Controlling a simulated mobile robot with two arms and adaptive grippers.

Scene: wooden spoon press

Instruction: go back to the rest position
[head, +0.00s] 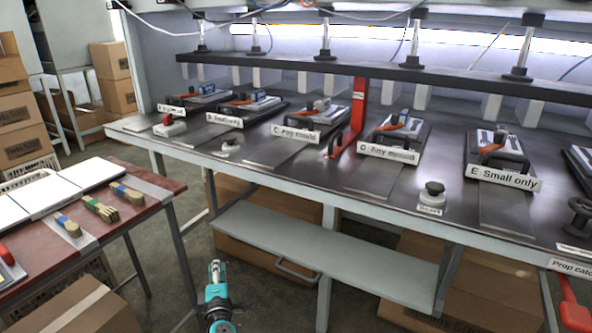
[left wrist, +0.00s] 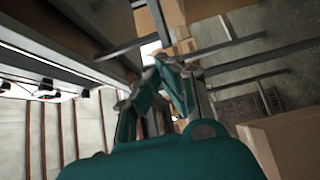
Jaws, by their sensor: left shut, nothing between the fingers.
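My left gripper (head: 215,268) is teal and shows at the bottom of the head view, low in the gap between the red-topped table and the press bench. Its fingers are together and hold nothing. In the left wrist view its teal fingers (left wrist: 172,66) show in the middle, with nothing between them. It is apart from the tables and the moulds. My right gripper is in neither view.
The press bench (head: 250,172) bears several labelled moulds. A grey shelf (head: 320,260) juts out below it, right of my gripper. The red-topped table (head: 165,206) at left holds wooden utensils and white panels. Cardboard boxes (head: 85,310) stand at lower left and under the bench.

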